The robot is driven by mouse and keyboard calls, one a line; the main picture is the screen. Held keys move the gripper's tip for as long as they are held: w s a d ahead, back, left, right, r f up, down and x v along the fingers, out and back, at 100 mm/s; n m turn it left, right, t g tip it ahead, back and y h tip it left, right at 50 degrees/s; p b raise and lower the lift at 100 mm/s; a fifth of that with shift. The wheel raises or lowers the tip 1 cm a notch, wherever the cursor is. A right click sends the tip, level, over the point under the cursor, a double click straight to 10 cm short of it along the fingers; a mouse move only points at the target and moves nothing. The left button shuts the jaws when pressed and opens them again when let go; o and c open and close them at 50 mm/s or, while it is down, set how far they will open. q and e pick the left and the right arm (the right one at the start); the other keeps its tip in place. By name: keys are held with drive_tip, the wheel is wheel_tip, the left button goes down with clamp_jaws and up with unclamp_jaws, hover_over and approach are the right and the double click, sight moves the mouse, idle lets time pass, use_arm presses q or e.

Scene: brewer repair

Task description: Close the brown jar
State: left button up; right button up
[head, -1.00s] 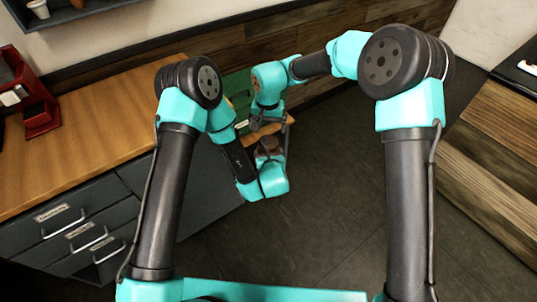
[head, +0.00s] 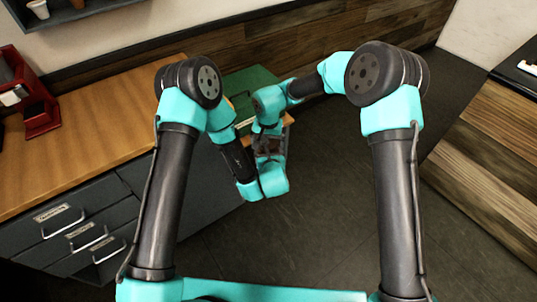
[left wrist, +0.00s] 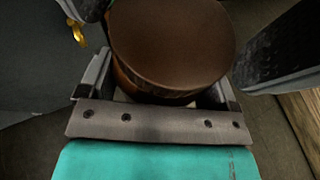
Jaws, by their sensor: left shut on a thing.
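The brown jar (left wrist: 124,84) is in my left gripper, seen from close above in the left wrist view. A flat, round, dark brown top (left wrist: 175,42) covers it and hides most of its body. I cannot tell whether this top is fully seated. My left gripper (head: 268,168) is shut on the jar, off the counter's right end. My right gripper (head: 266,141) is right at the jar in the head view, and its fingers are too small and overlapped to read. Dark finger-like parts flank the top in the left wrist view.
A wooden counter (head: 95,125) with grey drawers (head: 85,225) is at the left. A green box (head: 252,90) stands near its far right end, behind my grippers. A red holder (head: 38,95) is at far left. The dark floor (head: 330,210) is open.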

drive_tip(key=c, duration=0.9)
drive_tip(key=shift+m, duration=1.7)
drive_tip(key=o, duration=0.9)
drive_tip(key=shift+o, duration=0.2)
drive_tip(key=shift+r, duration=2.25)
